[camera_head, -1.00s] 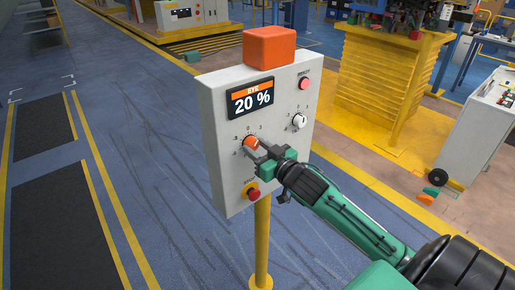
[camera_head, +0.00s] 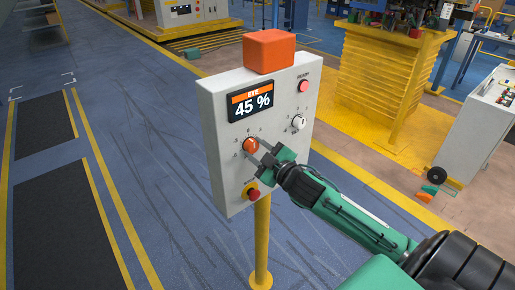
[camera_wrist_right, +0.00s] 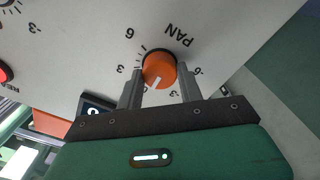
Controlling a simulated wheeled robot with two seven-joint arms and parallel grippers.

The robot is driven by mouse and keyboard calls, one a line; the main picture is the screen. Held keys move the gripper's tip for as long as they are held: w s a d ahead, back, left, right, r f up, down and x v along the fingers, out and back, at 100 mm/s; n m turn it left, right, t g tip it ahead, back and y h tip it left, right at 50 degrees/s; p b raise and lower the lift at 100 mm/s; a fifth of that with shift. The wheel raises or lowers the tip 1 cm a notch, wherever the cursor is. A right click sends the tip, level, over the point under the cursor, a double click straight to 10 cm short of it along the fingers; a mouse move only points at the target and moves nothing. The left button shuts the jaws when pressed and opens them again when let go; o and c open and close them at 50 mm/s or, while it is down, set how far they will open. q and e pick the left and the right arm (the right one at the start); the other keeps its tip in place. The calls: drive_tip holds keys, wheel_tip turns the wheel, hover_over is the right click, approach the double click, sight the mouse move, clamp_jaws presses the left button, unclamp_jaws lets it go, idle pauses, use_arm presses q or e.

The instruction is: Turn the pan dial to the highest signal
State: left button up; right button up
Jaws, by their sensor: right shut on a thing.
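The orange pan dial (camera_head: 251,145) is on the front of a white control box (camera_head: 222,175). In the right wrist view the dial (camera_wrist_right: 159,70) has a white pointer mark and sits below the word PAN, with numbers around it. My right gripper (camera_wrist_right: 160,85) has one finger on each side of the dial and is shut on it. The gripper (camera_head: 262,152) also shows in the head view, reaching in from the right. The display (camera_head: 251,101) reads EYE 45 %. My left gripper is not in view.
A white dial (camera_head: 298,123) and a pink-red button (camera_head: 303,86) are at the right of the box. A red button (camera_head: 252,194) is below the pan dial. An orange block (camera_head: 268,51) tops the box, and a yellow post (camera_head: 262,240) holds it.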

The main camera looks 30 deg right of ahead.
drive_tip(key=n+p, duration=0.1)
drive_tip(key=n, duration=0.5)
drive_tip(key=shift+n, duration=0.3)
idle(0.5)
drive_tip(key=o, duration=1)
drive_tip(key=shift+s+f, duration=0.2)
drive_tip(key=shift+s, duration=0.3)
drive_tip(key=s+d+b, duration=0.1)
drive_tip(key=s+b, duration=0.3)
drive_tip(key=s, duration=0.8)
drive_tip(key=shift+s+r, duration=0.15)
drive_tip(key=shift+s, duration=0.25)
